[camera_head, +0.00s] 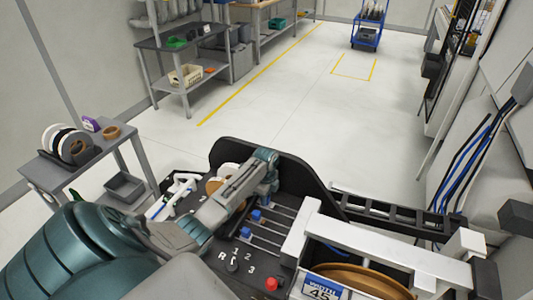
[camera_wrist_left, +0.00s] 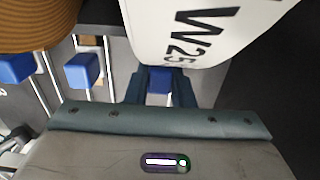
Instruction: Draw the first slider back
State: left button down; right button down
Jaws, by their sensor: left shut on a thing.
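My left gripper (camera_head: 268,180) reaches over the dark machine panel from the left. In the left wrist view, its two fingers (camera_wrist_left: 159,90) are shut around the blue knob (camera_wrist_left: 158,78) of a slider, under a white edge marked W25. The gripper hides that slider in the head view. Two more blue slider knobs, a middle one (camera_wrist_left: 82,70) and a far-left one (camera_wrist_left: 16,68), stand on metal rods to the left, apart from the fingers. Blue knobs on rods (camera_head: 257,215) also show in the head view. My right gripper is not in view.
A black upright side plate (camera_head: 300,170) stands close behind the gripper. A white frame (camera_head: 390,255) with a brown roll (camera_head: 360,283) is at the front right. A red button (camera_head: 271,284) and numbered dial (camera_head: 232,265) lie in front. A grey cart (camera_head: 70,178) stands at left.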

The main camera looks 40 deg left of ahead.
pick_arm(q)
jog(key=c, duration=1.2)
grip_release()
jog(key=shift+a, duration=0.25)
jog(key=shift+c, duration=0.2)
jog(key=shift+r, duration=0.25)
notch_tip(320, 180, up, 10)
jog(key=b, duration=0.3)
jog(key=shift+f, duration=0.25)
jog(key=shift+s+a+r, duration=0.1)
jog(key=shift+r, duration=0.3)
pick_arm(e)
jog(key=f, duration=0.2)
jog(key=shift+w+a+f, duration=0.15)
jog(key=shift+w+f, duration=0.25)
